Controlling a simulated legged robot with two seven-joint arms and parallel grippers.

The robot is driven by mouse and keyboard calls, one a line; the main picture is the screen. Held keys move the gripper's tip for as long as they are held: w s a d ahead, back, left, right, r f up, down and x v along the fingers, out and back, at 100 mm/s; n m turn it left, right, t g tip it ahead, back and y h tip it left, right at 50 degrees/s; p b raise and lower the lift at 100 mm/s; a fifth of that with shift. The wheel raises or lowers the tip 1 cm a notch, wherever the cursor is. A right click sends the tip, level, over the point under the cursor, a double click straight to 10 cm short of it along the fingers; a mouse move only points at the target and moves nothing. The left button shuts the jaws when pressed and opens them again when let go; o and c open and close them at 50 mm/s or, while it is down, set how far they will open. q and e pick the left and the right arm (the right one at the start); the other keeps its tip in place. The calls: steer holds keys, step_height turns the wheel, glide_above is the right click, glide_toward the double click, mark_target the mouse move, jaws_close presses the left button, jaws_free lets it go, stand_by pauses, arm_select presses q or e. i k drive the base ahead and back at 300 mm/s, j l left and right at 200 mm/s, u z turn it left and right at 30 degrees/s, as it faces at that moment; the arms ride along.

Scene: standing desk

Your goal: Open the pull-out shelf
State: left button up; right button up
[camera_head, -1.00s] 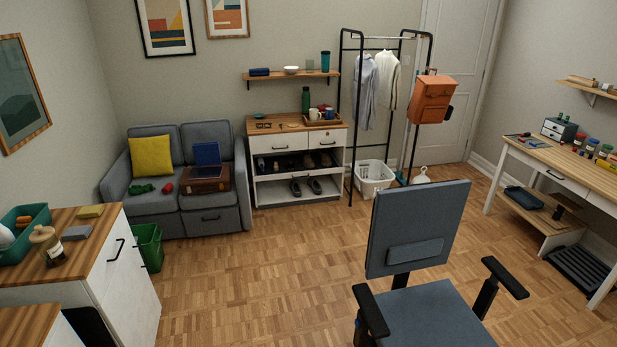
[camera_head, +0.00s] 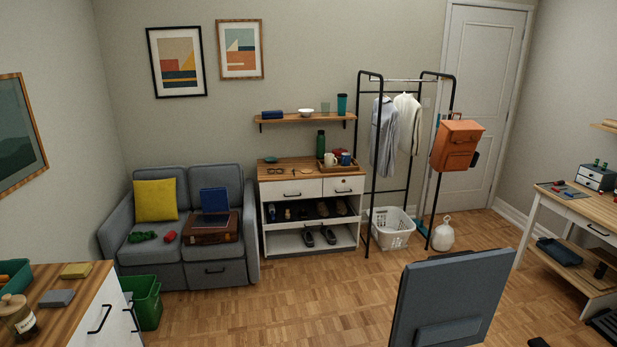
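A white cabinet (camera_head: 266,222) with a wooden top stands against the back wall. It has two drawers with dark handles. Below them is a dark shelf (camera_head: 296,211) holding several shoes and small items, and a lower white shelf (camera_head: 278,242) with a pair of dark shoes. Which shelf is the pull-out one I cannot tell for sure. At the right, a wooden-topped desk (camera_head: 567,203) has a drawer with a dark handle and a low wooden shelf (camera_head: 571,270) beneath it, cut off by the frame edge. Neither of my grippers is in view.
A blue-grey chair (camera_head: 450,297) stands at the front right. A grey sofa (camera_head: 160,255), a green bin (camera_head: 143,302) and a wood-topped cabinet (camera_head: 100,275) are at the left. A white basket (camera_head: 391,229) stands under the clothes rack. The parquet floor (camera_head: 290,300) between is clear.

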mark_target(294, 206)
steer(key=i, duration=3.4)
steer(key=i+u, duration=0.1)
steer(key=i, duration=0.7)
steer(key=i+l+u, duration=0.1)
steer(key=i, duration=0.7)
steer(key=i+l, duration=0.25)
steer(key=i, duration=0.55)
